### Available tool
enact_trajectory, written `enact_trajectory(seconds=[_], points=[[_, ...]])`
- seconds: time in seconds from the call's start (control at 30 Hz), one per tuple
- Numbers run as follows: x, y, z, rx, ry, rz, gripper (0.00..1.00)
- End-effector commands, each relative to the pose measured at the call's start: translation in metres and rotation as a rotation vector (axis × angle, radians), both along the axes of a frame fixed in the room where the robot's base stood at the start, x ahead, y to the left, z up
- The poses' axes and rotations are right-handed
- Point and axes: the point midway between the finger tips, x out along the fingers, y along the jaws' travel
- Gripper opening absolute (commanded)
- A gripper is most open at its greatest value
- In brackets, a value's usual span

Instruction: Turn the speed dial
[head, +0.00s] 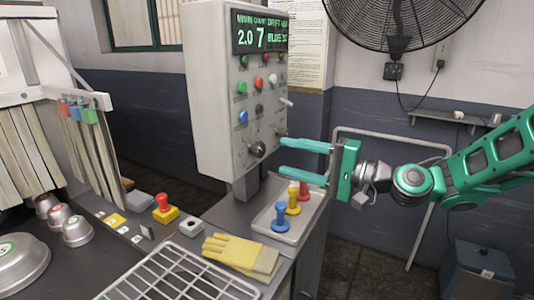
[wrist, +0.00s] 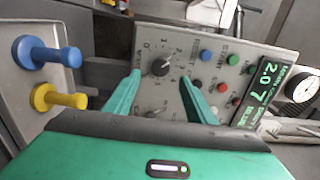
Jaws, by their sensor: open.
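The speed dial appears to be the dark round knob (head: 257,149) low on the front of the grey control box (head: 212,110). It also shows in the wrist view (wrist: 160,66), with a numbered scale around it. My gripper (head: 282,156) is open and empty, to the right of the knob in the head view. In the wrist view its green fingertips (wrist: 160,77) lie on either side of the knob's line. I see no contact, and the remaining gap is hard to judge.
Coloured buttons and a lit green display (head: 262,33) sit above the dial. A tray (head: 267,226) of coloured pegs stands below my gripper. Yellow gloves (head: 240,252), a wire rack (head: 180,275) and a red stop button (head: 164,203) are on the bench.

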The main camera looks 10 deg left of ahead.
Motion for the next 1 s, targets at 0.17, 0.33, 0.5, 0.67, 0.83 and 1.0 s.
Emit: enact_trajectory(seconds=[0.17, 0.33, 0.5, 0.67, 0.83, 1.0], points=[[0.010, 0.032, 0.000, -0.001, -0.002, 0.004, 0.50], [0.018, 0.054, 0.000, -0.002, -0.002, 0.002, 0.50], [0.023, 0.065, 0.000, -0.002, -0.002, 0.000, 0.50], [0.024, 0.068, 0.000, -0.002, -0.002, -0.001, 0.50], [0.024, 0.068, 0.000, -0.003, -0.001, -0.001, 0.50], [0.024, 0.067, 0.000, -0.003, -0.001, -0.001, 0.12]])
